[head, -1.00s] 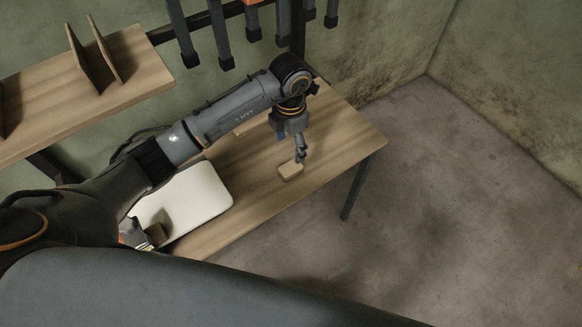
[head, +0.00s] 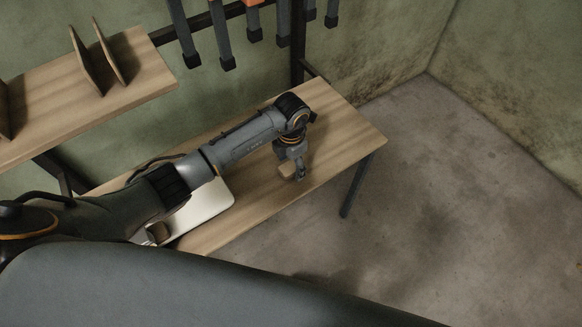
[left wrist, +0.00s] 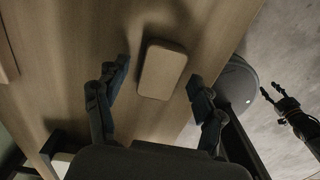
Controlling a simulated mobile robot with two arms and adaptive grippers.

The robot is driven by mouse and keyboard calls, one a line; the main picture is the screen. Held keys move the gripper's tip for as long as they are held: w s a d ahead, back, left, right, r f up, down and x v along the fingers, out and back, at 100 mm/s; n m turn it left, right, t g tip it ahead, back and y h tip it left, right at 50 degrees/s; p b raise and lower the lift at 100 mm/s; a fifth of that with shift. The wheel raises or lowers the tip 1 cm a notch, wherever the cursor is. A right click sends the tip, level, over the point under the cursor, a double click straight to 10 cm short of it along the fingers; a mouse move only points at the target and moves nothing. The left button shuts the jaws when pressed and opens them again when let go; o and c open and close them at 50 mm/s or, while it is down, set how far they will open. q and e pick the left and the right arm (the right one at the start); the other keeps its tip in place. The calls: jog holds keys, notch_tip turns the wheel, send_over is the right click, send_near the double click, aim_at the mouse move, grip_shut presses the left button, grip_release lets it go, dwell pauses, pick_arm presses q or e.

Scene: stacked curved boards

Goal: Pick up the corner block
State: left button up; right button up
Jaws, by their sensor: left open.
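The corner block, a small light-wood block with rounded corners (head: 286,168), lies on the wooden table (head: 345,125) toward its right end. In the head view my left gripper partly covers it. In the left wrist view the block (left wrist: 163,70) shows whole, lying flat between the spread fingers. My left gripper (head: 299,177) is open and points down at the block, one finger on each side, with gaps on both sides. How high the fingertips are above the table is hard to tell. My right gripper (left wrist: 270,90) shows at the right of the left wrist view, over the floor, fingers apart.
A pale flat board (head: 205,207) lies on the table under my left arm. A higher shelf (head: 140,65) at the upper left holds upright curved boards (head: 107,50). Dark-tipped bars (head: 222,40) hang at the back wall. The table's right end is clear.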

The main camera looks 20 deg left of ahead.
pick_arm(q)
jog(key=c, duration=1)
jog(key=shift+c, duration=0.3)
jog(key=shift+r, duration=0.6)
jog(key=s+d+r+b, duration=0.1)
jog(key=s+r+b, duration=0.1)
jog(key=s+r, duration=1)
jog(key=shift+s+d, duration=0.4)
jog(key=shift+s, duration=0.55)
jog(key=shift+f, duration=0.1)
